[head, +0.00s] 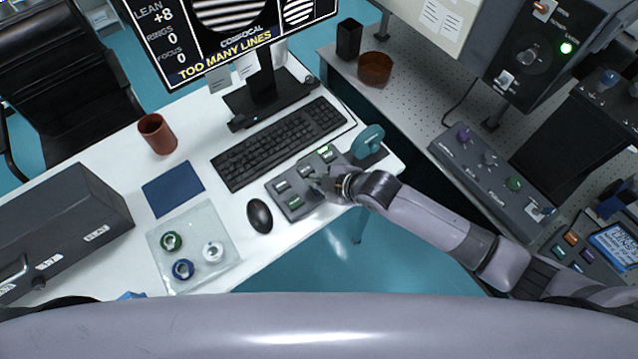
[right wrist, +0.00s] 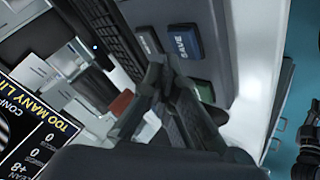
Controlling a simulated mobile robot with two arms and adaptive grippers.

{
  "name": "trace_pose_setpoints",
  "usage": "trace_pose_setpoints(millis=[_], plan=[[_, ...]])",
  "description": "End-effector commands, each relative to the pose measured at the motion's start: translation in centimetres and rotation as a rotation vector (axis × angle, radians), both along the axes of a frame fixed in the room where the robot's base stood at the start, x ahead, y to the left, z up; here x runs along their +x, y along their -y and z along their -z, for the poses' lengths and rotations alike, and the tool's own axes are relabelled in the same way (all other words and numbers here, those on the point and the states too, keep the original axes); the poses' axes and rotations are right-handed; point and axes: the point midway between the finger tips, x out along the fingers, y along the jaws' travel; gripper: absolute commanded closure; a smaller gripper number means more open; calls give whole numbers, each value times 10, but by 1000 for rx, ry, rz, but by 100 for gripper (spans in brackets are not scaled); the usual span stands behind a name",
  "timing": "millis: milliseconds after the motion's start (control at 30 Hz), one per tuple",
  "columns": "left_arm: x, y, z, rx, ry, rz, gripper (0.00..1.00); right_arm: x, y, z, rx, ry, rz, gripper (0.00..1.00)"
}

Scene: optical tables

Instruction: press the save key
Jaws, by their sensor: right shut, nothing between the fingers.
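The key pad (head: 285,205) is a grey slab with several keys on the white desk, right of the mouse. In the right wrist view the save key (right wrist: 183,42) is dark blue with white lettering reading SAVE. My right gripper (head: 318,183) is over the key pad, hiding part of it. In the right wrist view the shut right fingertips (right wrist: 157,72) are beside the save key, with nothing between them. I cannot tell whether they touch the pad. My left gripper is not in view.
The keyboard (head: 280,143) lies behind the pad and the black mouse (head: 259,215) to its left. A teal round object (head: 368,140) stands close to the pad's right. The monitor (head: 215,35) reads "TOO MANY LINES". A clear tray (head: 230,265) with rings is at the front left.

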Motion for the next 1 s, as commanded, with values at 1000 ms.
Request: trace_pose_setpoints(millis=[1000], plan=[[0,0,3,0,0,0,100,0,0,9,0,0,0,100]])
